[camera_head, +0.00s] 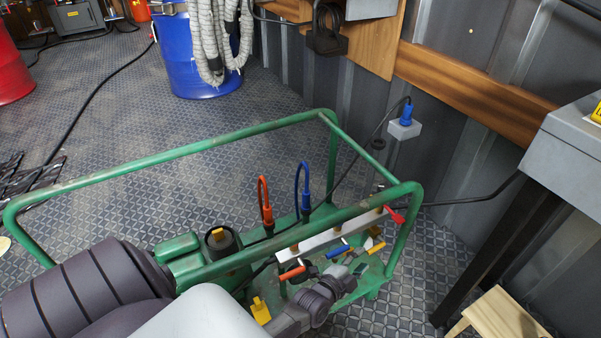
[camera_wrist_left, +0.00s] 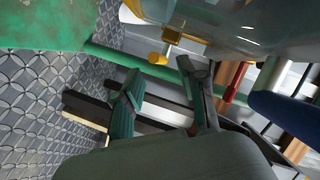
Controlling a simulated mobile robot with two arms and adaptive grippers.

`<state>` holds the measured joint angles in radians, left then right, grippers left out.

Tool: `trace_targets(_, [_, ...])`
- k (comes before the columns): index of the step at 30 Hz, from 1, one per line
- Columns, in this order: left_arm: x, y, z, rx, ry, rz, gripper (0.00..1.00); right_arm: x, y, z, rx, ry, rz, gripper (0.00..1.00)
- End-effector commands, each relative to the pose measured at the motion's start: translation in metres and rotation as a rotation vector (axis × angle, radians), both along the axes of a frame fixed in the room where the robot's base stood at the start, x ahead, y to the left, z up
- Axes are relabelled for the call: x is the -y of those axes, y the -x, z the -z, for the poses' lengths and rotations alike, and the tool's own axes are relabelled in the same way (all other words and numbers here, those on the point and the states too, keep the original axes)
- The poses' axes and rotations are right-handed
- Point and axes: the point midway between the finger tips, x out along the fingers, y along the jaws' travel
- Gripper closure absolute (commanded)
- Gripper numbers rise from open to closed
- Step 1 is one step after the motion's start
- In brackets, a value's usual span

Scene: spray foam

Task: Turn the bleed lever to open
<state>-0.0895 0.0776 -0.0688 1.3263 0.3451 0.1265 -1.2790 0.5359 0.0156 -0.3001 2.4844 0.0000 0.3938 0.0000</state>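A green tube-frame machine (camera_head: 170,165) stands on the floor with a pale manifold bar (camera_head: 330,235) across its right end. Small levers sit around the bar: an orange one (camera_head: 292,273), a blue one (camera_head: 338,252), a yellow one (camera_head: 376,248) and a red one (camera_head: 395,216). I cannot tell which is the bleed lever. My left gripper (camera_head: 357,262) reaches in beside the bar, near the blue and yellow levers. In the left wrist view its fingers (camera_wrist_left: 162,85) are apart, with nothing clearly between them. A yellow knob (camera_wrist_left: 157,58) shows just beyond the fingertips. My right gripper is not in view.
Orange (camera_head: 265,203) and blue (camera_head: 304,190) looped hoses rise beside the bar. A grey-topped table (camera_head: 570,150) and a wooden stool (camera_head: 498,318) stand at right. A blue drum (camera_head: 188,60) stands behind, with open floor before it.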

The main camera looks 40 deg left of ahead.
Motion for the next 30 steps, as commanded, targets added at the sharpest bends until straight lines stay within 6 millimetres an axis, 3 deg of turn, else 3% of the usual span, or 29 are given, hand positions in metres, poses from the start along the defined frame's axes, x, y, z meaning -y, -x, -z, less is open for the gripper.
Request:
trace_targets(1, [0.0, 0.012, -0.006, -0.003, 0.0, 0.001, 0.59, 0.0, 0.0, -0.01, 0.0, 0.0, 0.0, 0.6])
trace_targets(11, [-0.001, 0.076, -0.02, -0.002, 0.0, 0.0, 0.59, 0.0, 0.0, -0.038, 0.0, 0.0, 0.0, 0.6])
trace_targets(13, [0.0, 0.083, -0.025, -0.036, 0.023, 0.0, 0.59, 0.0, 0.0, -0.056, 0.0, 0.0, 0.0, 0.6])
trace_targets(20, [0.007, 0.111, -0.013, -0.195, 0.132, -0.014, 0.59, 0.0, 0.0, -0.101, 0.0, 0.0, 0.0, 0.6])
trace_targets(30, [0.014, 0.165, -0.003, -0.427, 0.275, -0.072, 0.59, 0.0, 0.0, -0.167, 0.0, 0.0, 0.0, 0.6])
